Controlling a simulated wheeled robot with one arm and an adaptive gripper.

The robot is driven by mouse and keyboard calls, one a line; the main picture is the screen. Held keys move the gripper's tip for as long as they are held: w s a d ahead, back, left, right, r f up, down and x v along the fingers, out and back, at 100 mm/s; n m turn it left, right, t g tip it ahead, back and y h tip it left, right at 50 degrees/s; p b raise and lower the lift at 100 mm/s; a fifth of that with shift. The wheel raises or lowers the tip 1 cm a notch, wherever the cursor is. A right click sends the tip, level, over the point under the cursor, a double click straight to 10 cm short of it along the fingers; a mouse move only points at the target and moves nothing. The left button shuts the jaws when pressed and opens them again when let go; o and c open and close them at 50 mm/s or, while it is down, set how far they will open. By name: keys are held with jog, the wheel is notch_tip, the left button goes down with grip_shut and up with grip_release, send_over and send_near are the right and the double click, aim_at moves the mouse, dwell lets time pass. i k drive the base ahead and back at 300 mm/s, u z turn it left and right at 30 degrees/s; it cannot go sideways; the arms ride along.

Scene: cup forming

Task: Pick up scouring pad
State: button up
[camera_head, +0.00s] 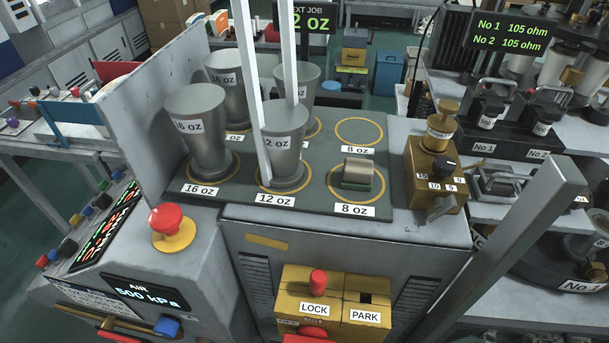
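A small block with a tan-grey upper part and a dark green underside (357,172) sits inside the front 8 oz ring on the dark mat (312,196). It looks like the scouring pad. A 12 oz metal cup (284,140) stands to its left, in the ring labelled 12 oz. Nothing covers the pad in this view. My gripper does not show in this view.
Cups stand at the left and back of the mat, including a 16 oz cup (197,128). The rear 8 oz ring (359,132) is empty. A brass dial unit (435,170) stands right of the mat. Pale upright bars (248,75) cross before the cups.

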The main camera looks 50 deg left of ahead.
aim_at(357, 174)
jog(key=u, duration=1.5)
jog(key=k, duration=0.5)
jog(key=u, duration=1.05)
jog(key=i, duration=0.2)
jog(key=u, duration=0.05)
